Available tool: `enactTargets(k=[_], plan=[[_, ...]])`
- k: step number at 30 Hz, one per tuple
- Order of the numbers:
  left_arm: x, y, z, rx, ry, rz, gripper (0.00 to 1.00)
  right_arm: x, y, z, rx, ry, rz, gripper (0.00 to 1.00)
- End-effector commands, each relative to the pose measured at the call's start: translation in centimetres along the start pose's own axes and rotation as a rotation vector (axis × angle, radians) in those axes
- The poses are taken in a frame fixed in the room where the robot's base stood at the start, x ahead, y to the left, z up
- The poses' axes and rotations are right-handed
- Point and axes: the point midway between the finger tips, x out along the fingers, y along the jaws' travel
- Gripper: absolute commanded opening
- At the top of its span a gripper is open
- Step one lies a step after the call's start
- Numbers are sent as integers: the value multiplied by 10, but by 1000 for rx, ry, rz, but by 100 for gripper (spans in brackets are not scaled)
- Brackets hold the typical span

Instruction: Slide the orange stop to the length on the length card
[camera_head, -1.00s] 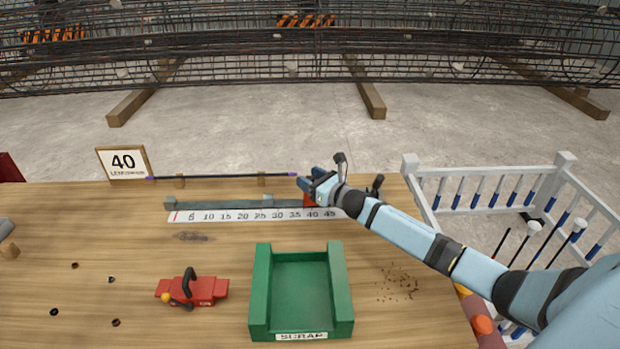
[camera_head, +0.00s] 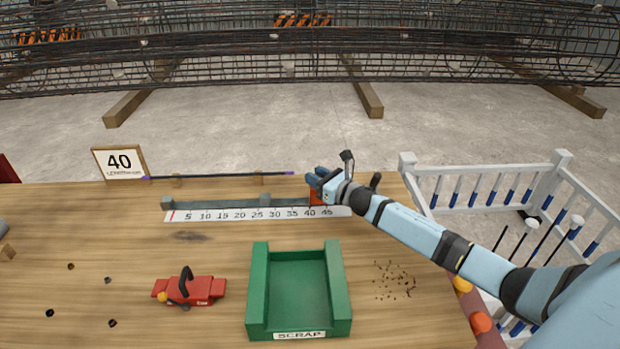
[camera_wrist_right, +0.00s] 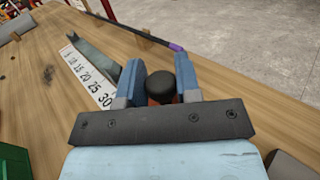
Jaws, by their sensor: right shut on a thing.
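The orange stop (camera_head: 316,197) sits on the grey rail (camera_head: 225,203) behind the white scale (camera_head: 250,214), near the 40 mark, slightly to its right. My gripper partly hides it. My right gripper (camera_head: 314,181) is shut on the stop. In the right wrist view its blue fingers (camera_wrist_right: 160,82) are on either side of a black knob (camera_wrist_right: 188,80), with a bit of orange below. My left gripper is not in view.
A dark bar with purple ends (camera_head: 220,176) lies behind the rail. A green scrap tray (camera_head: 258,292) and a red tool (camera_head: 190,288) are in front. A white fenced rack (camera_head: 480,172) with blue-marked rods stands at the right.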

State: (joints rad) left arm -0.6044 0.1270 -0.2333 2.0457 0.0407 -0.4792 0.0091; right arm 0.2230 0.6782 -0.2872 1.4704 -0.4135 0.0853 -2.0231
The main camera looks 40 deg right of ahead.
Motion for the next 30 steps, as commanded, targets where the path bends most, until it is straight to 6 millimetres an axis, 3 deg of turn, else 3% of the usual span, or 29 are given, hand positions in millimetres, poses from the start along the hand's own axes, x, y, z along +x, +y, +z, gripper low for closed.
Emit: enactTargets(k=[4, 5, 7, 20, 30], plan=[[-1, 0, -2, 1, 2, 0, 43, 0, 1, 0, 1, -1, 1, 0], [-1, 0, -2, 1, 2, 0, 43, 0, 1, 0, 1, -1, 1, 36], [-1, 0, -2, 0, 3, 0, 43, 1, 1, 0, 1, -1, 1, 52], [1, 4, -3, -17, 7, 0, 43, -9, 1, -2, 1, 2, 1, 53], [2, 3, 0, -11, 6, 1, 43, -71, 1, -2, 0, 3, 1, 53]])
